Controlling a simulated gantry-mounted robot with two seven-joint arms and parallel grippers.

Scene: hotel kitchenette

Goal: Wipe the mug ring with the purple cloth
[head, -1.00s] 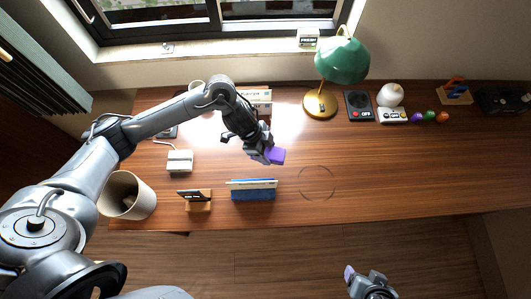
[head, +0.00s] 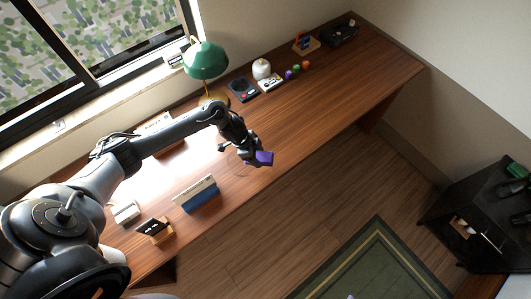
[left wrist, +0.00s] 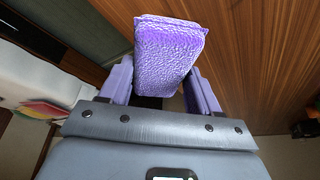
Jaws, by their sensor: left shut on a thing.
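The purple cloth (head: 264,159) is a small thick block near the front edge of the wooden desk (head: 330,95). My left gripper (head: 257,155) is shut on it. In the left wrist view the cloth (left wrist: 168,55) has a pebbled surface and sits between the two purple fingers, with desk wood beyond it. I cannot tell whether it touches the desk. Only a tiny tip of my right gripper (head: 350,297) seems to show at the bottom edge.
A blue-and-white file holder (head: 198,196) and a card stand (head: 155,230) stand left of the gripper. A green lamp (head: 206,60), a black scale-like device (head: 243,89) and small colored balls (head: 298,70) line the back.

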